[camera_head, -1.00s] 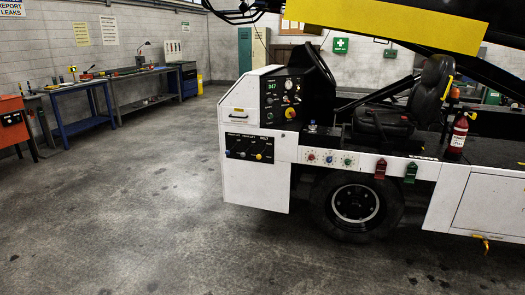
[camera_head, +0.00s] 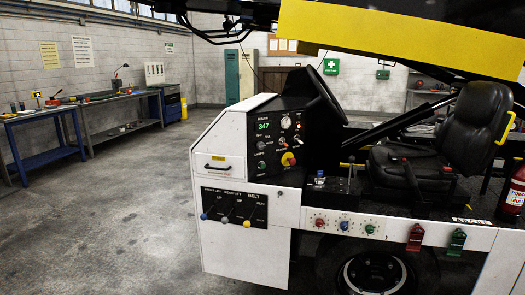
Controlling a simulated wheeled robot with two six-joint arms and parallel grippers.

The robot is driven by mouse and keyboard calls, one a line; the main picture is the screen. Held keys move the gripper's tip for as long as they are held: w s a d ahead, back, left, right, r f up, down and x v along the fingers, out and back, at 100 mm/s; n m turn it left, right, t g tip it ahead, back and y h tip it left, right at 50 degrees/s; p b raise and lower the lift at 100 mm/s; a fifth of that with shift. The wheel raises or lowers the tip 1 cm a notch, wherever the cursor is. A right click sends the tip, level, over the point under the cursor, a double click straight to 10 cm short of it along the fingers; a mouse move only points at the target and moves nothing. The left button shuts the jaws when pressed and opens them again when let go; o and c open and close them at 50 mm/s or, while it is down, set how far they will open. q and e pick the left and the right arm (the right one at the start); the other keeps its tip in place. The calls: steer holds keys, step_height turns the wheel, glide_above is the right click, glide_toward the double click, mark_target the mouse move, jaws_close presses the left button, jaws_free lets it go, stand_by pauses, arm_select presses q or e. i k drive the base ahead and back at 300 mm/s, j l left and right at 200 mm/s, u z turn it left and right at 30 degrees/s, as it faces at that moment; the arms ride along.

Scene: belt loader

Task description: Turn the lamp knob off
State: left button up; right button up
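The belt loader (camera_head: 228,140) stands to the right of centre, with a black dash panel (camera_head: 275,140) on its front cab. The panel carries a green 347 display (camera_head: 264,126), a round gauge (camera_head: 286,123), a red and yellow knob (camera_head: 289,159) and several small dark knobs and switches. One small greenish knob (camera_head: 262,165) sits at the panel's lower left. The labels are too small to tell which knob is the lamp knob or how it is set. Neither of my grippers is in view.
Red (camera_head: 415,237) and green (camera_head: 456,241) switches sit on the side. Workbenches (camera_head: 120,108) line the left wall. The floor (camera_head: 110,220) at left is clear.

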mark_target(260, 145)
steer(key=i+l+u, duration=0.1)
steer(key=i+l, duration=0.8)
steer(key=i, duration=0.05)
